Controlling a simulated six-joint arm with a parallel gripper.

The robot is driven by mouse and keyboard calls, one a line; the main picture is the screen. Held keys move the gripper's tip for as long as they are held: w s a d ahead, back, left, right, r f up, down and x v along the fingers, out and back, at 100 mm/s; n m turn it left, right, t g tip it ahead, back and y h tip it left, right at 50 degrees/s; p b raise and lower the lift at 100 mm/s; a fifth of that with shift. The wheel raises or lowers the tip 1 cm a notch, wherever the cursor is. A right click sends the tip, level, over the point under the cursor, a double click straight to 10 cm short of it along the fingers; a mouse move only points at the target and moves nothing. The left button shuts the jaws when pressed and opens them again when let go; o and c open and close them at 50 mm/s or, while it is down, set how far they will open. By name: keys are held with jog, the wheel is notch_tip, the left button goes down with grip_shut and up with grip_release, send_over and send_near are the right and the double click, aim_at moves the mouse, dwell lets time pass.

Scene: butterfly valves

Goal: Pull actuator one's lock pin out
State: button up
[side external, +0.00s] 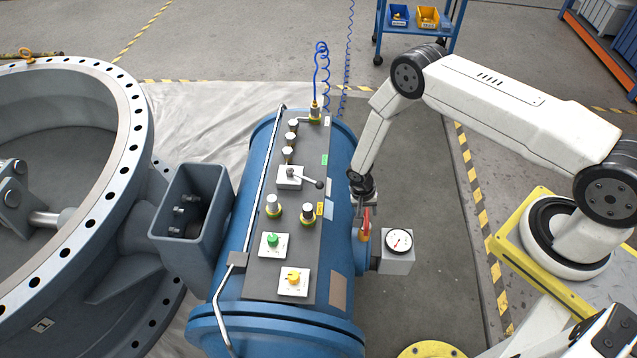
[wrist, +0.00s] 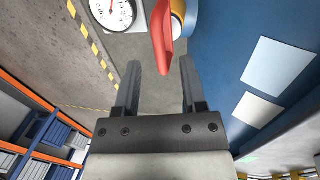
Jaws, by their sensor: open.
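The blue cylindrical actuator (side external: 345,160) lies in the middle of the side external view, with a dark control panel (side external: 262,258) on top. Two metal knobs with yellow-green collars, a left one (side external: 273,205) and a right one (side external: 308,212), stand on the panel; I cannot tell which part is the lock pin. My gripper (side external: 361,205) is at the cylinder's right side, just above a red lever (side external: 366,225). In the wrist view my gripper (wrist: 160,75) is open and empty, and the red lever (wrist: 163,40) shows just beyond and between its fingertips.
A pressure gauge (side external: 398,241) sits right of the red lever. The panel also carries a black-handled lever (side external: 305,180), a green button (side external: 272,240) and a yellow selector (side external: 293,277). A large flanged valve ring (side external: 135,120) stands at left.

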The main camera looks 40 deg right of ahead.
jog(key=shift+s+d+f, duration=0.15)
jog(key=shift+f, duration=0.8)
grip_shut()
dwell(0.9)
